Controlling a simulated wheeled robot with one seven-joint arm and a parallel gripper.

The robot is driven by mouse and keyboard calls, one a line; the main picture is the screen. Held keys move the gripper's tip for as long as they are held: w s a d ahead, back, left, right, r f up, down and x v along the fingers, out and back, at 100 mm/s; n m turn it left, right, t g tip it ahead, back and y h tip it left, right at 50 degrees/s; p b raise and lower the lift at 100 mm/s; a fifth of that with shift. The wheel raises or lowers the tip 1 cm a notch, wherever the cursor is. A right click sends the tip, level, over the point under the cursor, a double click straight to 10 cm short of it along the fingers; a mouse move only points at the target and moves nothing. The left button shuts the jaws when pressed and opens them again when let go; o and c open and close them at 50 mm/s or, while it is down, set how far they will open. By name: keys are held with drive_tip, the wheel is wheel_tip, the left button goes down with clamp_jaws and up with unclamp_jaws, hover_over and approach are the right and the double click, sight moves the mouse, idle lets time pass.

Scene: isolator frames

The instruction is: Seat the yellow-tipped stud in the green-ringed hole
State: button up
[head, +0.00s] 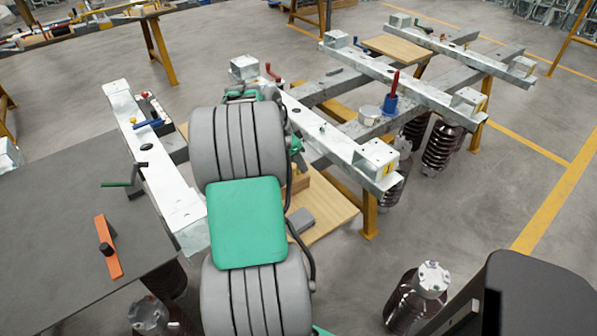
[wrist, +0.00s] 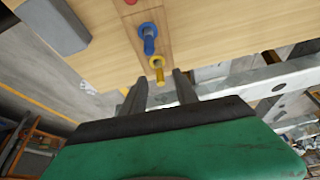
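In the wrist view my gripper (wrist: 160,88) has its two dark fingers apart, with nothing visibly held. The yellow-tipped stud (wrist: 158,68) stands just beyond the fingertips, roughly in line with the gap between them. Its yellow collar and a short shank show against the wood. A blue-collared stud (wrist: 148,38) is just beyond it, and a red one (wrist: 131,2) is cut off at the top edge. In the head view my arm covers the gripper and the studs. I cannot make out a green-ringed hole in either view.
A steel beam (wrist: 235,88) with dark holes runs beside my gripper on the right. In the head view, beams (head: 335,143) flank my arm above a wooden board (head: 335,212). A grey block (head: 300,220) lies on it. A dark tabletop (head: 60,240) holds an orange bar (head: 108,255).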

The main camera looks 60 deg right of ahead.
drive_tip(key=shift+d+f, duration=0.15)
drive_tip(key=shift+f, duration=0.35)
drive_tip(key=shift+c, duration=0.4)
clamp_jaws()
